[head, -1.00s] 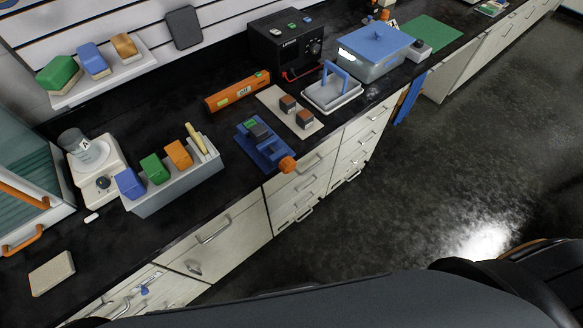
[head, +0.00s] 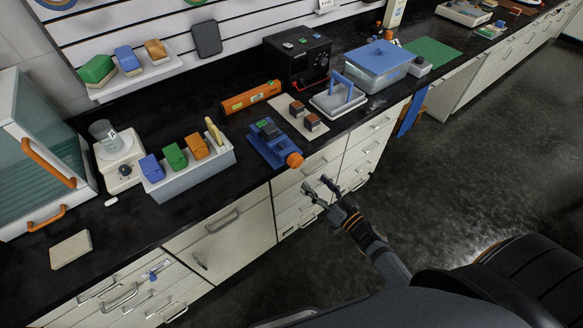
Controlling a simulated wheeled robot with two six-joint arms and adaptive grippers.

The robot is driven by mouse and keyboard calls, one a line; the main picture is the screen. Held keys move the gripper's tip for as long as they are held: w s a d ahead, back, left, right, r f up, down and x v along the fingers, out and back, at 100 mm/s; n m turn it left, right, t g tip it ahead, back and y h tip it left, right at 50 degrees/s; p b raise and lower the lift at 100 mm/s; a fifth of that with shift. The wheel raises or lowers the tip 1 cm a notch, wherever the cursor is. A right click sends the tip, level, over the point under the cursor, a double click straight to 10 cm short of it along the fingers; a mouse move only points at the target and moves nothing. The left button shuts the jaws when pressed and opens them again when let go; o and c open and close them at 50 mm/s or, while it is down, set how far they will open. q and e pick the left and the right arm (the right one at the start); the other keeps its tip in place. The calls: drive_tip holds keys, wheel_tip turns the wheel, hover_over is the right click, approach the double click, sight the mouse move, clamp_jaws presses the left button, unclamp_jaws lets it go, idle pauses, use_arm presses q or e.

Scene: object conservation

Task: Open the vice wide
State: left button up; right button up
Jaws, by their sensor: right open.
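A blue vice (head: 270,146) sits on the black counter near its front edge. Its round orange handle (head: 295,160) faces the front, toward the drawers. A dark block with a green top lies at the vice's jaws; the size of the jaw gap is too small to tell. My right gripper (head: 318,190) is open and empty, in front of the drawers, below and a little right of the orange handle and apart from it. My left gripper is not in view.
A tray (head: 220,160) with coloured blocks stands left of the vice. An orange level (head: 250,97) lies behind it. A beige board (head: 285,104) with two small blocks and a white tray with a blue handle (head: 338,104) are at right. The floor in front is clear.

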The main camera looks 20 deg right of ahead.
sight(298, 164)
drive_tip(key=p+x, duration=0.2)
drive_tip(key=x, duration=0.7)
drive_tip(key=shift+w+f, duration=0.1)
drive_tip(key=shift+w, duration=0.3)
drive_tip(key=shift+w+a, duration=0.1)
drive_tip(key=shift+w, duration=0.15)
drive_tip(key=shift+c, duration=0.7)
drive_tip(key=c, duration=1)
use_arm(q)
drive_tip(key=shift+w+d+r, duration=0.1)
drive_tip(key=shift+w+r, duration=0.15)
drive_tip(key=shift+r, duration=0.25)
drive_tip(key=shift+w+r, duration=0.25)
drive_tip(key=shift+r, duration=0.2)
